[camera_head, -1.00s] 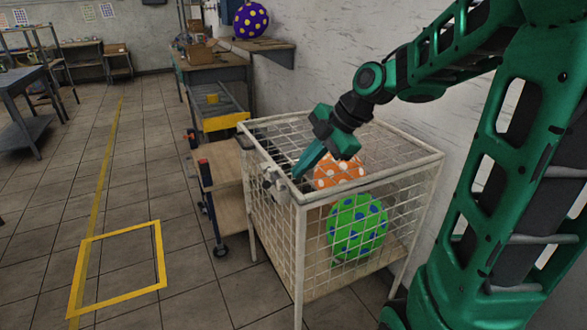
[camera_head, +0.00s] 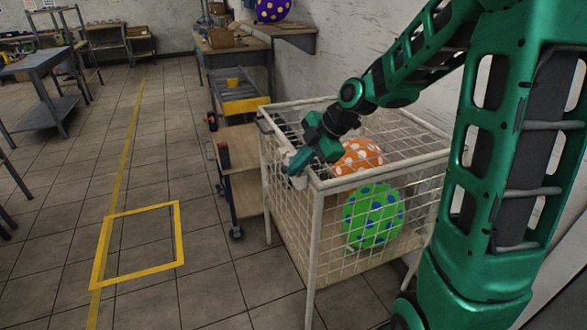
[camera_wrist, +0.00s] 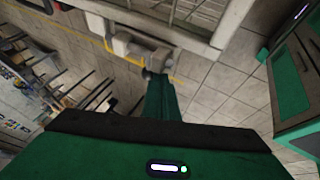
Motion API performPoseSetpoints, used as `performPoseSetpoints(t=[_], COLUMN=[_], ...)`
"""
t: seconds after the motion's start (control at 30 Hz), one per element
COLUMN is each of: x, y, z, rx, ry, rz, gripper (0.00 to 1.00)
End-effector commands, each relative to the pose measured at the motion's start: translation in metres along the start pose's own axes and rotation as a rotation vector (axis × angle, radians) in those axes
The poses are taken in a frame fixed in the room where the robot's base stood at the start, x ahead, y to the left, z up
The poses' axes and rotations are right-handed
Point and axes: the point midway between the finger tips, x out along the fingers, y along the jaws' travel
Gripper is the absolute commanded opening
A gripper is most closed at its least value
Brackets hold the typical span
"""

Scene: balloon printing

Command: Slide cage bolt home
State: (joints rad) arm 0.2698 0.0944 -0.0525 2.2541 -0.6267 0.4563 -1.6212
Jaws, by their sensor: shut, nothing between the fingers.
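The white wire cage (camera_head: 352,185) stands against the wall in the head view, with an orange ball with pale spots (camera_head: 357,157) and a green ball with blue spots (camera_head: 372,215) inside. My gripper (camera_head: 297,165) is shut and empty at the cage's left top rail. Its fingers point down beside a small pale fitting (camera_head: 286,158), which looks like the bolt and is partly hidden. In the wrist view, the shut fingers (camera_wrist: 160,82) reach to the grey bolt fitting (camera_wrist: 144,48) on the cage rail (camera_wrist: 160,24). I cannot tell whether they touch it or how far the bolt is in.
A wooden-shelved cart (camera_head: 240,178) stands close to the cage's left. Behind it are a workbench (camera_head: 228,62) and a purple ball with yellow spots (camera_head: 272,10). A yellow floor square (camera_head: 182,234) lies on open tiled floor at left.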

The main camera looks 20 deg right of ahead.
Motion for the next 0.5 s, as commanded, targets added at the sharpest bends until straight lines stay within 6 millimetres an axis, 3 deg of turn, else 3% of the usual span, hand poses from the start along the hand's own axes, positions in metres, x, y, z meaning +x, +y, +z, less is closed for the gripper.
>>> performPoseSetpoints(t=[0.23,0.5], x=[0.001,0.012], y=[0.003,0.033], z=[0.001,0.008], rx=[0.000,0.001], ry=[0.000,-0.001], rz=[0.001,0.001], gripper=[0.00,0.00])
